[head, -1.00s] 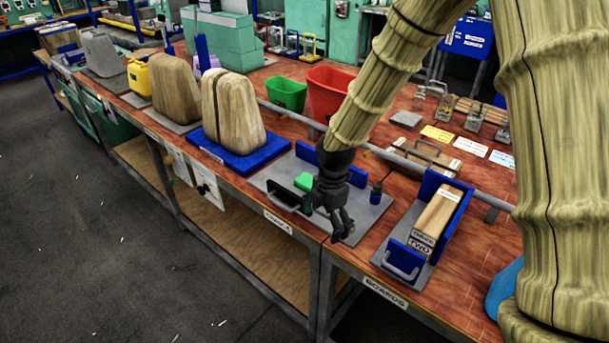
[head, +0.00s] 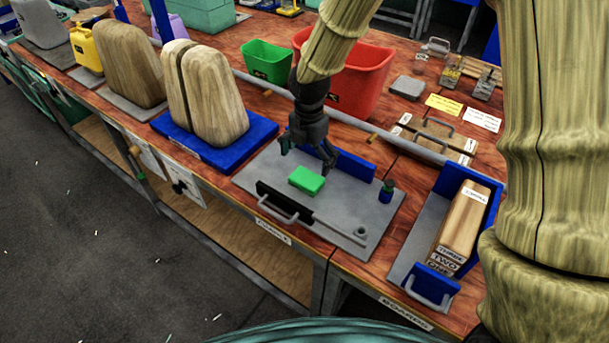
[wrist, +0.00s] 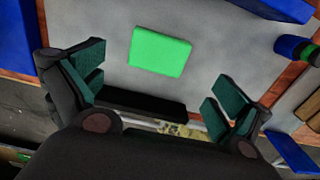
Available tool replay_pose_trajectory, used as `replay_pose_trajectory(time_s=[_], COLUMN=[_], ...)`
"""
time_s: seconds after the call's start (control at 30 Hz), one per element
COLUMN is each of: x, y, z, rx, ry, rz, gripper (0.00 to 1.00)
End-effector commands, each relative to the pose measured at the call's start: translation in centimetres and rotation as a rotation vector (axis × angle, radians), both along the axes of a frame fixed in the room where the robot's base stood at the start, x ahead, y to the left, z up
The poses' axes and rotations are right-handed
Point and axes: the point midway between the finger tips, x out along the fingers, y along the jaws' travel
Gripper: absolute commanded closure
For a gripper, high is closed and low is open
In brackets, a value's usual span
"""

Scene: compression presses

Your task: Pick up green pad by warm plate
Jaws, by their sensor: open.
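The green pad (head: 307,180) is a small bright block lying on a grey plate (head: 335,207) on the bench. In the wrist view the pad (wrist: 160,52) lies ahead of and between my open fingers, apart from both. My gripper (head: 308,158) is open and empty, above and just behind the pad in the head view. Its two dark fingers with teal pads also show in the wrist view (wrist: 158,92). No label reading warm plate is legible.
A black bar with a metal handle (head: 278,204) runs along the plate's front. A blue rail (head: 356,168) stands behind, and a small dark blue and green bottle (head: 386,191) at right. Wooden blocks on a blue base (head: 215,147) stand left; a blue board holder (head: 436,284) stands right.

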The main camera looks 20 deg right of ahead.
Motion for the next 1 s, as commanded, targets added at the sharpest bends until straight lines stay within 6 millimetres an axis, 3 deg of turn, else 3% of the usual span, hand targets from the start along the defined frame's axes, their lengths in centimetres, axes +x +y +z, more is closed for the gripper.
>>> replay_pose_trajectory(time_s=[0.3,0.73,1.0], x=[2.3,2.2,2.3], y=[0.0,-0.1,-0.1], z=[-3.3,-7.5,-8.2], rx=[0.000,-0.001,0.000], ry=[0.026,0.027,0.028], rz=[-0.002,-0.004,-0.004], gripper=[0.00,0.00,0.00])
